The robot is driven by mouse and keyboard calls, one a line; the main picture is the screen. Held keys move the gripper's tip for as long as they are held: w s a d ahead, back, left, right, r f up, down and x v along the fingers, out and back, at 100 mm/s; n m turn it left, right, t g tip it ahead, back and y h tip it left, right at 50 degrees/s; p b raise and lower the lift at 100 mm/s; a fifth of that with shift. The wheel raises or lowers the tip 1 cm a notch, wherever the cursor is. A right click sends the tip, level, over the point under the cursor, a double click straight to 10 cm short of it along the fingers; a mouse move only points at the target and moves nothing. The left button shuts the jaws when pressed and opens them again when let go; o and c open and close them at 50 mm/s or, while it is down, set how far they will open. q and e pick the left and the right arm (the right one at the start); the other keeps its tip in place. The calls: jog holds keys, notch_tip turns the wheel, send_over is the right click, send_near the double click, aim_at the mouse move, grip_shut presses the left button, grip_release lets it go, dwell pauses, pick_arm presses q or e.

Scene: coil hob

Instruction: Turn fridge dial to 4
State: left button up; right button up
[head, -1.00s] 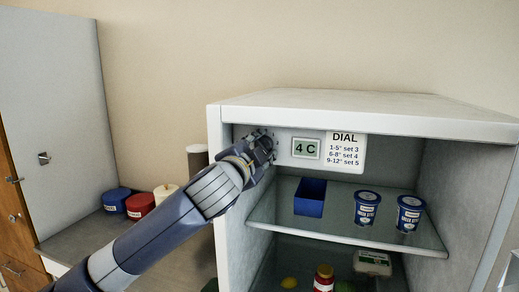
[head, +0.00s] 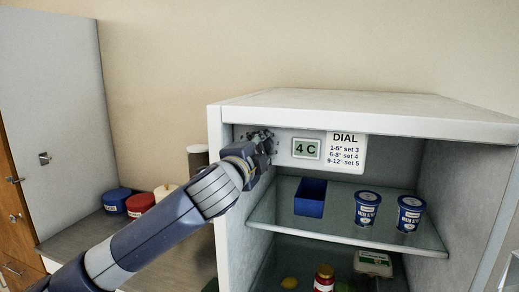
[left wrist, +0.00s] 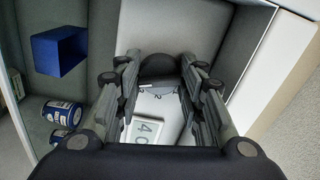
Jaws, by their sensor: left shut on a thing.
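The fridge dial is a dark round knob (left wrist: 160,66) in the left wrist view, on the white panel at the top of the open fridge. In the head view my left gripper (head: 262,140) covers it. My left gripper (left wrist: 160,78) is shut on the dial, one finger on each side. The dial's setting and marks cannot be read. Beside it a small display (head: 306,149) reads 4 C; it also shows tilted in the left wrist view (left wrist: 146,130). A white card (head: 345,150) headed DIAL lists 1-5° set 3, 6-8° set 4, 9-12° set 5. My right gripper is out of view.
The glass shelf (head: 340,232) below holds a blue box (head: 310,197) and two blue-and-white tubs (head: 367,208). A jar (head: 324,278) and an egg-box-like pack (head: 373,263) stand lower. The fridge's left wall (head: 229,200) is close to my gripper. Lidded jars stand left on the counter.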

pick_arm(q)
jog(key=o, duration=1.1)
jog(key=shift+s, duration=0.1)
jog(key=v, duration=1.1)
jog(key=shift+s+a, duration=0.15)
jog(key=shift+s, duration=0.2)
